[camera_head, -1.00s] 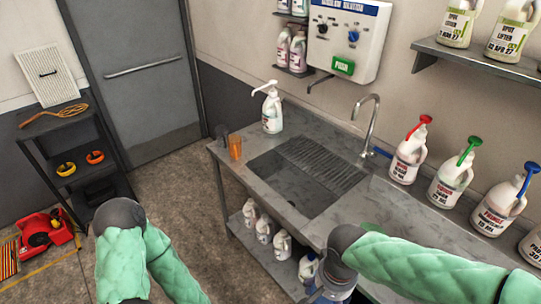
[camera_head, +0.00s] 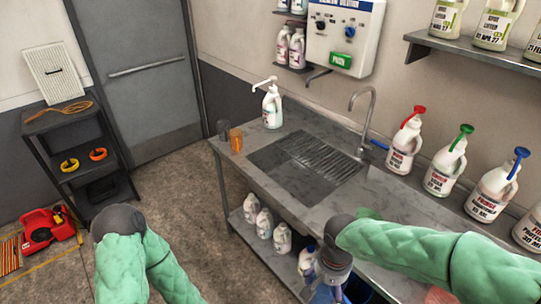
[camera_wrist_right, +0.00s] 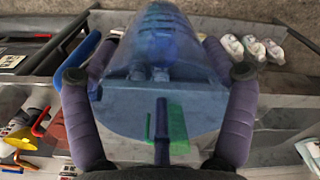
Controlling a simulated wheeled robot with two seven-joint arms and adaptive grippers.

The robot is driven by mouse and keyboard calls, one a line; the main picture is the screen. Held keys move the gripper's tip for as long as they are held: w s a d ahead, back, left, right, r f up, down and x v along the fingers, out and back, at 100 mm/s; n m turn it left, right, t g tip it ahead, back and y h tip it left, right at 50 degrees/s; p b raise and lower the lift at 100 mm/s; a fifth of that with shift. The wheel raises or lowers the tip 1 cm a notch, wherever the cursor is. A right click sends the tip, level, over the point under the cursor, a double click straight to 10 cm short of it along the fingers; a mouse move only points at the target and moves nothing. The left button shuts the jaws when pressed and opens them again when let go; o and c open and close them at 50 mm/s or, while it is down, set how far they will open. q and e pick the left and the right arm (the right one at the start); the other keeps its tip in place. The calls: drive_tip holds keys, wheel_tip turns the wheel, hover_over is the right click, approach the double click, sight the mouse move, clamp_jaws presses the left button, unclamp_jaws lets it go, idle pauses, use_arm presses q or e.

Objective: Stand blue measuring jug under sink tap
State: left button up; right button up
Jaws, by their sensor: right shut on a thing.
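The blue measuring jug (camera_wrist_right: 160,50) is a translucent blue vessel held between the fingers of my right gripper (camera_wrist_right: 155,62) in the right wrist view. In the head view my right gripper (camera_head: 337,262) is in front of the sink counter's near edge, with a bit of blue jug (camera_head: 325,294) below it at the bottom of the picture. Most of the jug is cut off there. The curved sink tap (camera_head: 372,100) stands at the back of the counter, beside the basin (camera_head: 285,180), apart from the jug. My left gripper is out of view; only my left arm shows.
A white pump bottle (camera_head: 272,108) and an orange cup (camera_head: 236,140) stand at the counter's left end. Several spray bottles (camera_head: 402,150) line the wall right of the tap. White bottles (camera_head: 265,222) stand on the lower shelf. The basin looks empty.

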drive_tip(key=w+d+f+n+b, duration=0.1)
drive_tip(key=w+f+b, duration=0.1)
drive_tip(key=w+f, duration=0.3)
drive_tip(key=w+d+f+n+b, duration=0.1)
drive_tip(key=w+f, duration=0.4)
drive_tip(key=f, duration=0.6)
drive_tip(key=shift+w+d+n+b, duration=0.4)
drive_tip(key=shift+d+b, duration=0.4)
drive_tip(key=shift+b, duration=0.25)
drive_tip(key=shift+s, duration=0.15)
